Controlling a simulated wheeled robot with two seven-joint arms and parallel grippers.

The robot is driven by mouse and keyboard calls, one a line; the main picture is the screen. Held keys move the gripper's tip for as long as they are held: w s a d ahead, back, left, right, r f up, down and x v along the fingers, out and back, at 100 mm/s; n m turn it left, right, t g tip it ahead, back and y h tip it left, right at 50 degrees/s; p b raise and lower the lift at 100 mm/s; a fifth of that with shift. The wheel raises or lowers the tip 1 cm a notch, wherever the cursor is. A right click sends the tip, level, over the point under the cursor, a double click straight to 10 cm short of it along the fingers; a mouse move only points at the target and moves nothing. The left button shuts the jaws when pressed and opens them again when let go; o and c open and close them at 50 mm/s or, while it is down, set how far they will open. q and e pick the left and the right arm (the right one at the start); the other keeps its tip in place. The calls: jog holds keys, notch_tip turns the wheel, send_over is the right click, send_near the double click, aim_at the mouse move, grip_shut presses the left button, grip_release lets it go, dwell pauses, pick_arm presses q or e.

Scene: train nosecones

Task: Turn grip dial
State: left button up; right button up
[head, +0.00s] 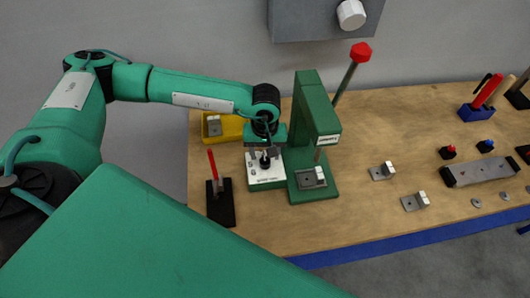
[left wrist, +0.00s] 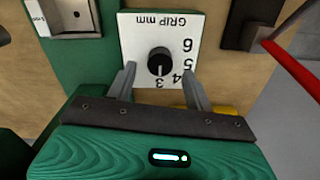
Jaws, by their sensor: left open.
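The grip dial is a round black knob (left wrist: 160,61) on a white plate marked "GRIP mm" (left wrist: 205,25) with numbers 3 to 6. Its white pointer line faces the 3. In the head view the plate (head: 262,183) lies on the bench beside the green press. My left gripper (head: 264,158) is above the plate, pointing down. In the left wrist view its two grey fingers (left wrist: 163,78) are open, one on each side of the knob's near side, with gaps to the knob. The right gripper is not in view.
The green press (head: 311,130) with a red-topped lever stands just right of the plate. A black holder with a red-handled tool (head: 220,203) stands to the left. A yellow fixture (head: 218,128) is behind. Metal brackets (head: 382,171) lie right, with bare bench between.

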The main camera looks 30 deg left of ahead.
aim_at(265, 160)
pick_arm(q)
jog(key=shift+s+d+f, duration=0.1)
jog(key=shift+s+f, duration=0.05)
jog(key=shift+f, duration=0.75)
jog(key=shift+f+p, duration=0.3)
jog(key=shift+f, duration=0.15)
jog(key=c, duration=1)
jog(key=shift+o, duration=0.2)
jog(key=shift+f+n+b, duration=0.1)
jog(key=shift+n+b, duration=0.2)
jog(key=shift+b, duration=0.3)
jog(key=n+b, duration=1.1)
jog(key=b, duration=0.2)
jog(key=shift+f, duration=0.15)
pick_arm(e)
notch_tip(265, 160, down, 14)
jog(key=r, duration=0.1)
pick_arm(q)
jog(key=shift+n+b, duration=1.15)
jog(key=shift+n, duration=0.05)
jog(key=shift+r+n+b, duration=0.3)
jog(key=shift+n+b, duration=0.5)
jog(key=shift+n, duration=0.2)
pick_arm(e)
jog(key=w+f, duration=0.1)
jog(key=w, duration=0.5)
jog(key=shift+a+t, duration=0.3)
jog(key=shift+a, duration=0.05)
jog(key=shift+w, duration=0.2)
